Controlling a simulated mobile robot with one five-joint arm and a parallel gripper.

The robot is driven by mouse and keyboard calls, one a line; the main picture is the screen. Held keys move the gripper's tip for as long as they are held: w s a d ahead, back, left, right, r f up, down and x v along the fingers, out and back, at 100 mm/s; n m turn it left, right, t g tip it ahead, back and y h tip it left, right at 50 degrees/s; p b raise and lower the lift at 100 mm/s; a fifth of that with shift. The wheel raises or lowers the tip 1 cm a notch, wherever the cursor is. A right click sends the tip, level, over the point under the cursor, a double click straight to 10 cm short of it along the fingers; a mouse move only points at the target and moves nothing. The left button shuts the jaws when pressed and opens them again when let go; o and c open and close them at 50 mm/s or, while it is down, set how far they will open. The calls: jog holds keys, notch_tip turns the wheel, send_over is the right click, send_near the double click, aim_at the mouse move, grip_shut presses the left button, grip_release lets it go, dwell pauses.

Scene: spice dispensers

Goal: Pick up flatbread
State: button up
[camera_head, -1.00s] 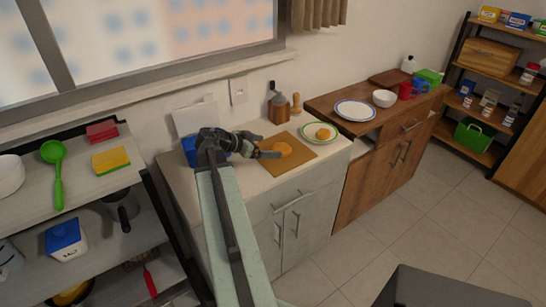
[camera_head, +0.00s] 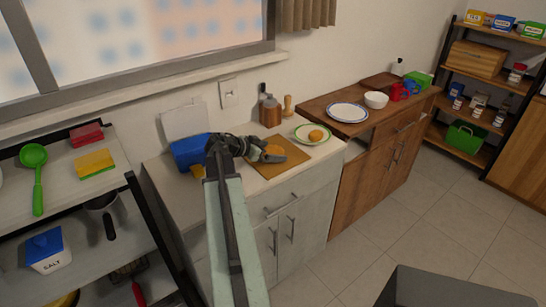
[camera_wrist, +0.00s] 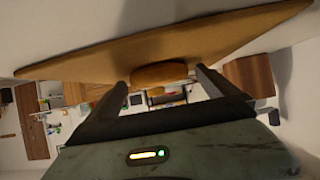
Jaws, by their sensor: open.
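A round orange-brown flatbread (camera_head: 273,150) lies on the wooden cutting board (camera_head: 292,170) on the white counter. My gripper (camera_head: 272,152) is open with its fingers over or beside the flatbread, hiding part of it. In the wrist view the flatbread (camera_wrist: 158,73) sits between the two spread fingertips of my gripper (camera_wrist: 160,80), with the board (camera_wrist: 230,38) behind it. I cannot tell whether the fingers touch it.
A green-rimmed plate (camera_head: 312,134) with a similar round orange piece (camera_head: 316,135) stands right of the board. A grinder (camera_head: 270,111) stands behind, and a blue object (camera_head: 189,152) stands left. A blue-rimmed plate (camera_head: 347,112) and white bowl (camera_head: 376,100) sit on the wooden cabinet.

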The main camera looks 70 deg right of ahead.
aim_at(270, 151)
jog(key=c, duration=1.5)
notch_tip(270, 151, up, 10)
jog(key=p, duration=1)
jog(key=shift+r, duration=0.1)
